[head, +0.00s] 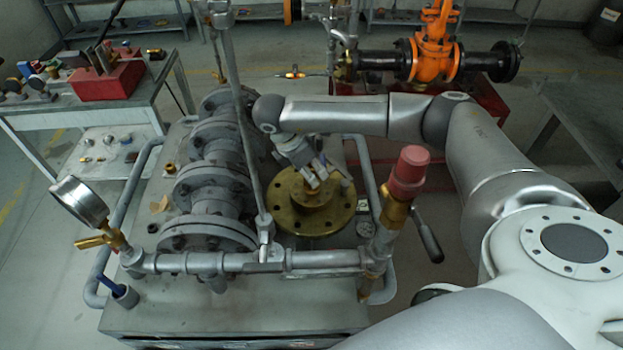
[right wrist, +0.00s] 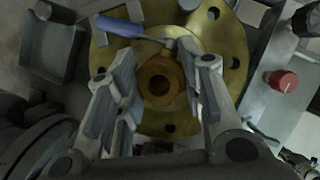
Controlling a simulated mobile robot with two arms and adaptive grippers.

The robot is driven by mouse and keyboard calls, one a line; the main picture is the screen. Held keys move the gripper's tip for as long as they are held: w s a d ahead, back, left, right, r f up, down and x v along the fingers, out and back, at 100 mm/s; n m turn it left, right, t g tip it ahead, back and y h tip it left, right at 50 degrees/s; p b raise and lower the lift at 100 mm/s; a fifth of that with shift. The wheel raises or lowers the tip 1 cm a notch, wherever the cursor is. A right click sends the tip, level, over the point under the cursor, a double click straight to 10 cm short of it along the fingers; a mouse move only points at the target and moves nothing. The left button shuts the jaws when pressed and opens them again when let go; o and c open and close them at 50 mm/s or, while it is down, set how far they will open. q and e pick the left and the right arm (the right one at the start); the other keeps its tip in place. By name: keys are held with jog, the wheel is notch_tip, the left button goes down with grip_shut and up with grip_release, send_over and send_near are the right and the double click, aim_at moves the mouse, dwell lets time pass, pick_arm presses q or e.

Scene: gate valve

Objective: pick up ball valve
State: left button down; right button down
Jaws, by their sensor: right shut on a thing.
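The ball valve, with a small brass body (right wrist: 160,84) and a blue lever handle (right wrist: 130,28), shows in the right wrist view between the two fingers. My right gripper (right wrist: 165,68) is shut on it. In the head view my right gripper (head: 316,178) points down over a round brass flange (head: 312,222) with bolt holes, on top of the grey bench. In that view the gripper largely hides the valve. The flange (right wrist: 228,45) lies beyond the valve in the right wrist view; I cannot tell whether the valve touches it. My left gripper is not in view.
Grey flanged pipework (head: 210,195) stands left of the flange. A horizontal pipe (head: 230,262) with a pressure gauge (head: 80,201) runs in front. A red-capped upright fitting (head: 408,175) stands close on the right. An orange gate valve (head: 435,55) is behind.

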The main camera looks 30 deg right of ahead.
jog(key=shift+w+r, duration=0.1)
jog(key=shift+r, duration=0.05)
jog(key=shift+r, duration=0.35)
notch_tip(320, 180, up, 8)
jog(key=b, duration=0.3)
jog(key=shift+r, duration=0.2)
jog(key=shift+r+p, duration=1.95)
jog(key=shift+r, duration=0.65)
jog(key=shift+d, duration=0.1)
